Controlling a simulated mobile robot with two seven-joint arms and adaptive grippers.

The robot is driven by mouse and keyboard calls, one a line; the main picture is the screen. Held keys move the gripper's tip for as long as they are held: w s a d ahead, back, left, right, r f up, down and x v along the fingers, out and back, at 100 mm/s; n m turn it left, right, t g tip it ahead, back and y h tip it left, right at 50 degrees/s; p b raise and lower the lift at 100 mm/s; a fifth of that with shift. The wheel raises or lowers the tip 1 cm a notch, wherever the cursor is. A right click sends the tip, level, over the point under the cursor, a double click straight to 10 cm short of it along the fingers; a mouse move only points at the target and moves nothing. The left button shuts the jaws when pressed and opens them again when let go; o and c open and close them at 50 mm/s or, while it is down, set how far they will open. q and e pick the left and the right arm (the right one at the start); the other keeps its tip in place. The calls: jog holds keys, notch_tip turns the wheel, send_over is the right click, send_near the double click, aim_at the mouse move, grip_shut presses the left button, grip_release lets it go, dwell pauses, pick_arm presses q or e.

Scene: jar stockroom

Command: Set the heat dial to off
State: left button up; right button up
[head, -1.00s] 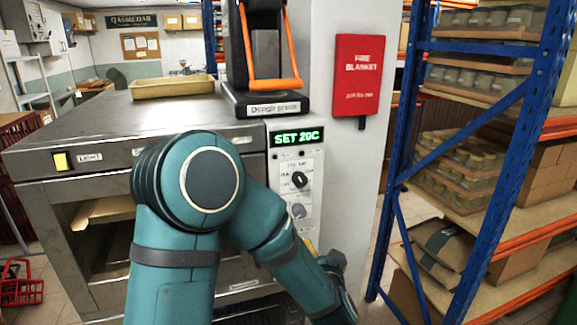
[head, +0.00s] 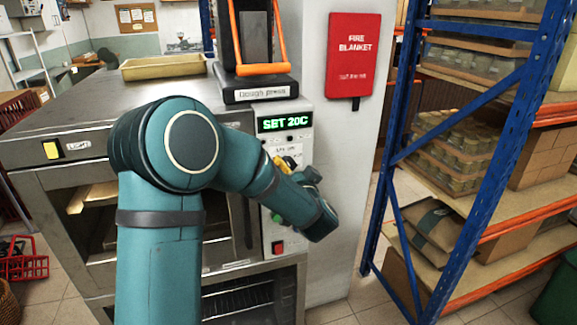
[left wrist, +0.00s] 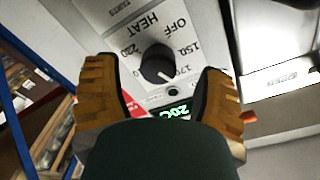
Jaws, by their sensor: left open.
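The heat dial (left wrist: 156,62) is a round black knob on a white plate marked HEAT, OFF and several numbers. Its white mark points to the lower right in the left wrist view, towards a number that looks like 170, away from OFF. My left gripper (left wrist: 160,70) is open, its two yellow-brown fingers on either side of the dial; I cannot tell if they touch it. In the head view my left gripper (head: 283,165) is at the control panel and hides the dial. The green display (head: 285,123) above reads SET 20C. My right gripper is not in view.
The panel belongs to a steel oven (head: 50,125) with a dough press (head: 258,88) on top. A red button (head: 278,247) sits low on the panel. A white pillar with a red fire blanket (head: 353,55) and a blue rack (head: 390,150) stand to the right.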

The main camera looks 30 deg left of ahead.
pick_arm(q)
jog(key=shift+x, duration=1.2)
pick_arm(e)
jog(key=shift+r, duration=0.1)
pick_arm(q)
grip_shut()
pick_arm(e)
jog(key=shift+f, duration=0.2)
